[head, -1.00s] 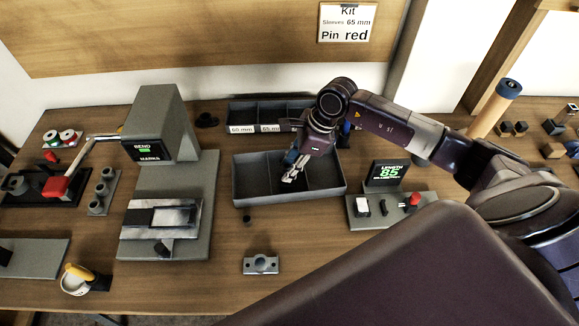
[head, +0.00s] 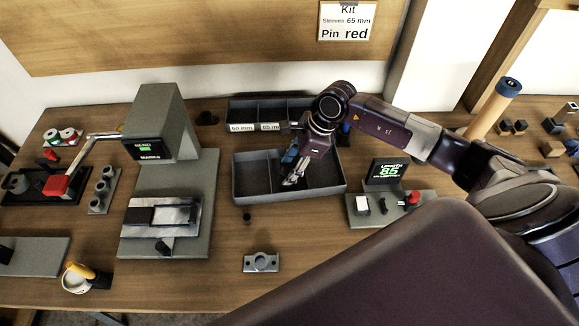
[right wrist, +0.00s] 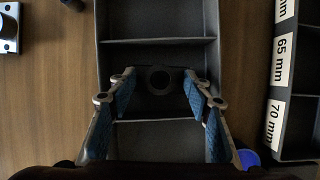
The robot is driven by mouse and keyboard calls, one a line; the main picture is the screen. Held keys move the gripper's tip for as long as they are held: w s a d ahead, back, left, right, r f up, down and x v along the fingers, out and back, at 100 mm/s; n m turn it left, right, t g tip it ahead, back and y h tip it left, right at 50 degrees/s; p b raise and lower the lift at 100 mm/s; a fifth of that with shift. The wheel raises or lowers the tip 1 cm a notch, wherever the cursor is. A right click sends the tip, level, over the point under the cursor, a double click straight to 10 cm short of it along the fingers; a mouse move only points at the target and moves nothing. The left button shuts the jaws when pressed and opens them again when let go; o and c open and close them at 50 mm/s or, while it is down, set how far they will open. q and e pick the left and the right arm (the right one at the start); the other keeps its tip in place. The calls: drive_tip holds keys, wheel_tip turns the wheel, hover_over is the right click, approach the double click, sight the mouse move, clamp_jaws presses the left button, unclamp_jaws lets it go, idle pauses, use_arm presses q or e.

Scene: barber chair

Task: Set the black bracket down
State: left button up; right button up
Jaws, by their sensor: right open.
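The black bracket (right wrist: 160,79) is a dark piece with a round hole. In the right wrist view it lies in the middle compartment of the grey tray (right wrist: 103,60), between my right gripper's fingers and apart from both. My right gripper (right wrist: 159,92) is open, with a finger on each side. In the head view the right gripper (head: 291,178) points down into the tray (head: 290,199); the bracket is too dark or hidden to make out there. My left gripper is not in view.
A labelled bin (head: 244,112) stands behind the tray. A grey bending fixture (head: 170,190) is at left and a length gauge (head: 386,172) at right. A grey metal block with a hole (head: 261,263) lies in front, with bare table around it.

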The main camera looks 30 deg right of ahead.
drive_tip(key=b+v, duration=0.3)
drive_tip(key=v, duration=0.9)
